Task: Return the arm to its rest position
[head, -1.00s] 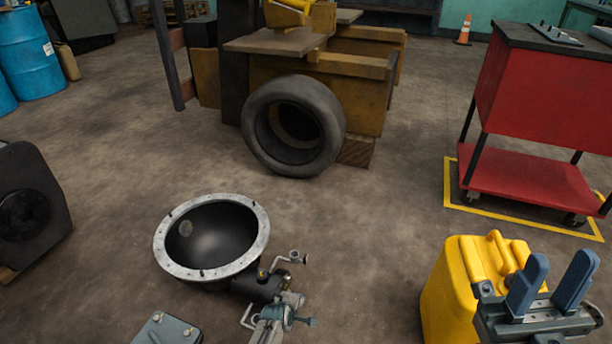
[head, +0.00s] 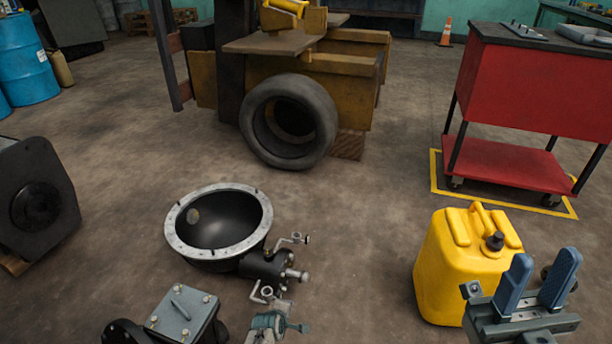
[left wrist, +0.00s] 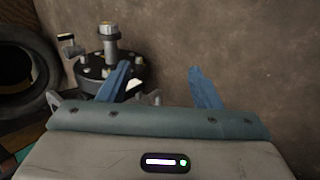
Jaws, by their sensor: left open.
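My right gripper (head: 541,266) is at the lower right of the head view, its two blue fingers up and apart with nothing between them. It appears in front of the lower right of a yellow jerrycan (head: 438,268); I cannot tell whether they touch. My left gripper (left wrist: 159,76) shows in the left wrist view with its blue fingers wide apart and nothing held. Beyond its left finger is a black round part (left wrist: 138,82) with bolts and a metal stub. The left gripper cannot be made out clearly in the head view.
A black bowl-shaped housing (head: 184,249) with a pale rim and a grey-lidded box (head: 182,311) are at the lower left and bottom. A tyre (head: 325,125) leans on the forklift frame (head: 345,85). A red cart (head: 505,85) stands right. Floor between tyre and jerrycan is clear.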

